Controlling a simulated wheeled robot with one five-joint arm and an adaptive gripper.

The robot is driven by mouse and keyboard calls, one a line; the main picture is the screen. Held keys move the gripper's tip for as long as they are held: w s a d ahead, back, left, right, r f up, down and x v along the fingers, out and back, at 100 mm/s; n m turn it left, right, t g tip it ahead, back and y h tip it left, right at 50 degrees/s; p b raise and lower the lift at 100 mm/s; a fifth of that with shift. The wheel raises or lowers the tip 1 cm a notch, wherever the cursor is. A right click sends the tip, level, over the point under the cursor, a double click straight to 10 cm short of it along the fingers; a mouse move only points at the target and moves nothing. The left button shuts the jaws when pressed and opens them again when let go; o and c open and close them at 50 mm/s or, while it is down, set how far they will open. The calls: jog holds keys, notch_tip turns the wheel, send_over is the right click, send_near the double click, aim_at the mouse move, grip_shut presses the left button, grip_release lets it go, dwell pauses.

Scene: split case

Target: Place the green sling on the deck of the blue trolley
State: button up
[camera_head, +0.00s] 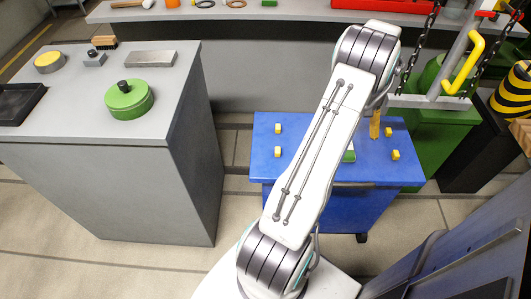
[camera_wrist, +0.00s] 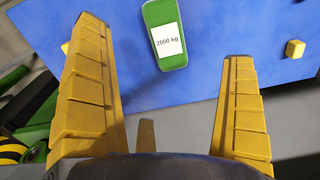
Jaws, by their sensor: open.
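The green sling (camera_wrist: 174,58), a small green block shape with a white "2000 kg" label, lies on the deck of the blue trolley (camera_wrist: 215,20). In the head view the sling (camera_head: 349,156) shows only as a sliver beside my arm, and the trolley (camera_head: 265,130) stands right of centre. My gripper (camera_wrist: 166,38) is open and empty in the wrist view. The sling lies beyond and between its yellow fingers, apart from both. In the head view my gripper (camera_head: 375,124) shows as one yellow finger above the deck; the rest is hidden.
Small yellow blocks (camera_head: 278,152) stand near the deck's corners. A grey bench (camera_head: 60,110) at left carries a green round weight (camera_head: 129,100). Floor is clear between bench and trolley.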

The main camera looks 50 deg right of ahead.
jog(key=w+a+r+n, duration=0.1)
jog(key=w+a+r, duration=0.35)
jog(key=w, duration=0.25)
jog(key=w+a+r+n, duration=0.2)
jog(key=w+a+r, duration=0.1)
jog(key=w+a, duration=0.35)
jog(key=w+a+r+n, duration=0.1)
jog(key=w+a+r, duration=0.15)
jog(key=a, duration=0.25)
jog(key=w+a+r+n+t+h, duration=0.1)
jog(key=w+a, duration=0.2)
jog(key=a, duration=0.2)
jog(key=w+a+r+n, duration=0.1)
jog(key=w+a+r, duration=0.1)
jog(key=a, duration=0.3)
jog(key=s+a+n, duration=0.2)
jog(key=s+a, duration=0.2)
jog(key=a, duration=0.8)
jog(key=s+a+n+t+y, duration=0.1)
jog(key=s+a+n, duration=0.2)
jog(key=a, duration=0.9)
jog(key=shift+s+r+t, duration=0.3)
jog(key=shift+s+r, duration=0.1)
jog(key=shift+s, duration=0.55)
jog(key=shift+r, duration=0.1)
